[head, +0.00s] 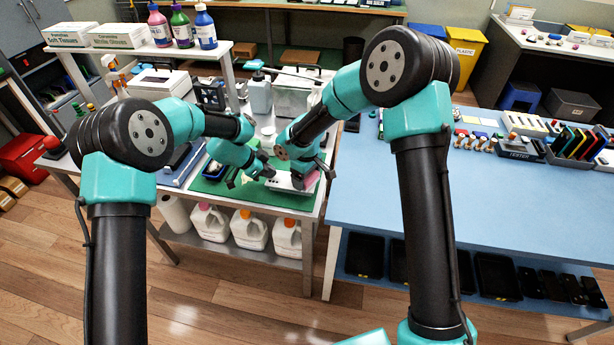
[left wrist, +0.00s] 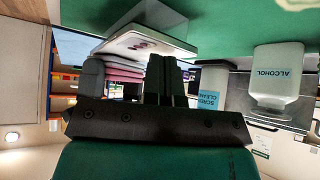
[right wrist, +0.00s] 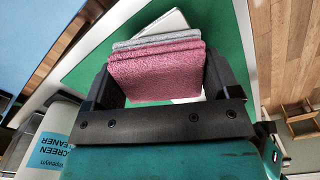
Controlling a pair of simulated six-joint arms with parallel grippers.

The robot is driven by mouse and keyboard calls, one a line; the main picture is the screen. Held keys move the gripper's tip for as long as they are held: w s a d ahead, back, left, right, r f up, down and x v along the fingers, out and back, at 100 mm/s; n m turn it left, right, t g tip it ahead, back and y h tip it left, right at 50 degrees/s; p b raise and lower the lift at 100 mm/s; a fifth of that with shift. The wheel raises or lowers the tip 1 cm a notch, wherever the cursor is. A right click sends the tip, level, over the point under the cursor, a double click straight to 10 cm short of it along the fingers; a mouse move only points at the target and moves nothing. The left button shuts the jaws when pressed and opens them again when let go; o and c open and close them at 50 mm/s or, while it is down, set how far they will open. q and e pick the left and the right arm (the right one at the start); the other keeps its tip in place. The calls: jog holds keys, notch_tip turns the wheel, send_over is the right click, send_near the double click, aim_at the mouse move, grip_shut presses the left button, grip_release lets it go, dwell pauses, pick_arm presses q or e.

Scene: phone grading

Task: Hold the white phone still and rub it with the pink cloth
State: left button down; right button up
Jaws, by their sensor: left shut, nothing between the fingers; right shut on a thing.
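The white phone (head: 283,182) lies on the green mat (head: 207,186). It also shows in the left wrist view (left wrist: 150,42), and partly behind the cloth in the right wrist view (right wrist: 172,20). My right gripper (head: 308,183) is shut on the folded pink cloth (right wrist: 155,76), which has a grey layer on its far side. The cloth is at the phone's right end; I cannot tell whether it touches. My left gripper (left wrist: 163,62) is shut and empty, its fingertips close to the phone's left end. I cannot tell whether they touch it.
An alcohol bottle (left wrist: 276,78) and a screen cleaner bottle (right wrist: 50,145) stand near the mat. Bottles and cartons fill the shelf at the back left. The blue table (head: 450,190) on the right has much free room in front.

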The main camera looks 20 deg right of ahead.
pick_arm(q)
jog(key=shift+s+f, duration=0.1)
jog(key=shift+f, duration=0.2)
pick_arm(e)
jog(key=shift+a, duration=0.1)
jog(key=shift+w+a+f, duration=0.2)
jog(key=shift+w+a, duration=0.15)
jog(key=shift+a, duration=0.25)
jog(key=shift+s+d+r, duration=0.1)
jog(key=shift+s+d, duration=0.3)
jog(key=shift+d, duration=0.3)
jog(key=shift+d, duration=0.15)
jog(key=shift+s+d, duration=0.4)
jog(key=shift+d, duration=0.15)
jog(key=shift+f, duration=0.2)
